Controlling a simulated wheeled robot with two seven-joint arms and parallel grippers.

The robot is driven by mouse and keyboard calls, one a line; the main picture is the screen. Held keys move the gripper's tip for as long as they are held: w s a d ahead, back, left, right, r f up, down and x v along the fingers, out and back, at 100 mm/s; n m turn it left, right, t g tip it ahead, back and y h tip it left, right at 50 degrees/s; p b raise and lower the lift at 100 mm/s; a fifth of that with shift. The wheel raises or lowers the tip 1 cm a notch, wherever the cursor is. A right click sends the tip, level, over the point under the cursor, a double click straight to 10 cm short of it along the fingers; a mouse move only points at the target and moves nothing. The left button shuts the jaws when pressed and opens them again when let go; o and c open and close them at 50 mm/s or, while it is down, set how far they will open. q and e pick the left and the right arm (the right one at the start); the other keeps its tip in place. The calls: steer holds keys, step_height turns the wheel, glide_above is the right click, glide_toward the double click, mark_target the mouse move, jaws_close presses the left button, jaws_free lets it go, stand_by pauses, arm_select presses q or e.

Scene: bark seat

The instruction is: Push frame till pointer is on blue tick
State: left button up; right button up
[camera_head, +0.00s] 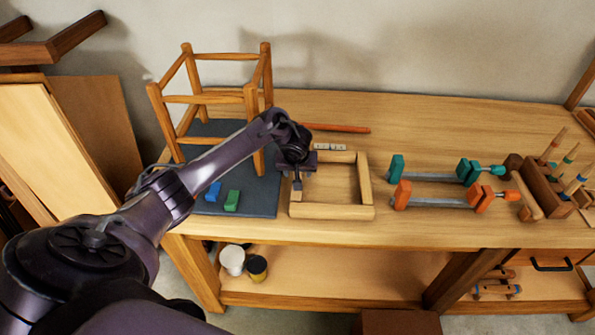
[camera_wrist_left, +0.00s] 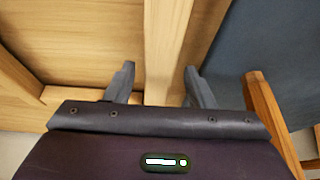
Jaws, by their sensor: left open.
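A rectangular wooden frame (camera_head: 333,212) lies on the workbench, in the middle of the head view. A small pale strip with dark marks (camera_head: 330,146) lies just behind it. Its pointer and blue tick are too small to make out. My left gripper (camera_head: 297,190) is over the frame's left side, pointing down. In the left wrist view my open left gripper (camera_wrist_left: 160,82) has one finger on each side of a wooden bar of the frame (camera_wrist_left: 167,40). I cannot tell whether either finger touches it. My right gripper is not in view.
A wooden stool frame (camera_head: 203,99) stands on a dark mat (camera_head: 262,200) to the left. A blue block (camera_head: 213,191) and a green block (camera_head: 232,201) sit there. Clamps (camera_head: 440,198) and a tool rack (camera_head: 548,185) lie right. An orange-red rod (camera_head: 337,128) lies behind.

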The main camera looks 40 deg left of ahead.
arm_select(q)
steer(key=p+v, duration=0.1)
steer(key=v, duration=0.7)
steer(key=shift+p, duration=0.35)
steer(key=shift+f, duration=0.1)
